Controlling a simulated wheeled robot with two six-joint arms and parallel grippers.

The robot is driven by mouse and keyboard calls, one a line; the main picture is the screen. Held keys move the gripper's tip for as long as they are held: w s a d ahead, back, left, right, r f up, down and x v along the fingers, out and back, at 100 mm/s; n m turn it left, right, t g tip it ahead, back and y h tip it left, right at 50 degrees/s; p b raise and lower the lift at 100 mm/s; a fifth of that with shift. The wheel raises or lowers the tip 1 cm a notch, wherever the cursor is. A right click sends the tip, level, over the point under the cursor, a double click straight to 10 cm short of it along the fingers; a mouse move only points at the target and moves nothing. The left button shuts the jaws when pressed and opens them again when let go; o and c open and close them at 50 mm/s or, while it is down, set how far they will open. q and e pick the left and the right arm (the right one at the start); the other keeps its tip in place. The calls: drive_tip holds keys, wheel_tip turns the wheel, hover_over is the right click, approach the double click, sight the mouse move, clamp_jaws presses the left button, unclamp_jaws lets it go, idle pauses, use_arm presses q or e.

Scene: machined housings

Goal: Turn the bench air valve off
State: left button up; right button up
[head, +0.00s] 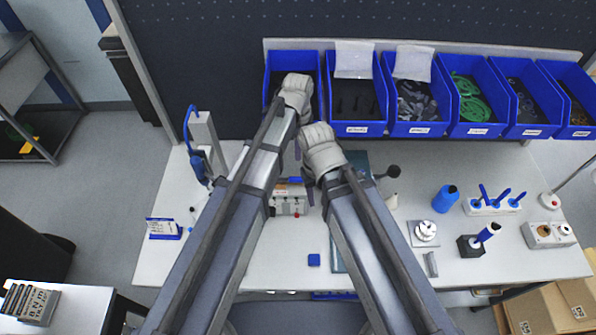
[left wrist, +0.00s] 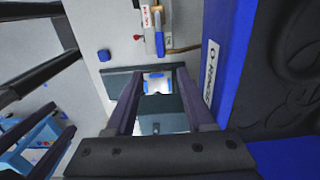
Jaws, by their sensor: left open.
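What looks like the bench air valve, a blue lever (left wrist: 160,43) beside a brass-coloured pipe (left wrist: 184,50), shows at the top of the left wrist view. In the head view a blue piece (head: 295,180) shows between my arms, above a small box with red buttons (head: 290,205); my arms partly hide this area. My left gripper (left wrist: 160,76) is open and empty, apart from the lever. In the head view my left gripper (head: 297,148) is mostly hidden below its wrist. My right gripper (head: 308,185) points down beside the box; its jaws are not clear.
Blue bins (head: 358,128) line the back of the bench; one bin edge (left wrist: 225,65) is close to my left gripper. A dark plate (left wrist: 110,82) lies beneath it. A blue cup (head: 445,198) and a holder with blue-handled tools (head: 490,205) stand at right.

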sight(298, 178)
use_arm(q)
wheel_tip(298, 178, down, 16)
drive_tip(key=b, duration=1.5)
drive_tip(key=shift+r, duration=0.25)
drive_tip(key=shift+c, duration=0.4)
clamp_jaws()
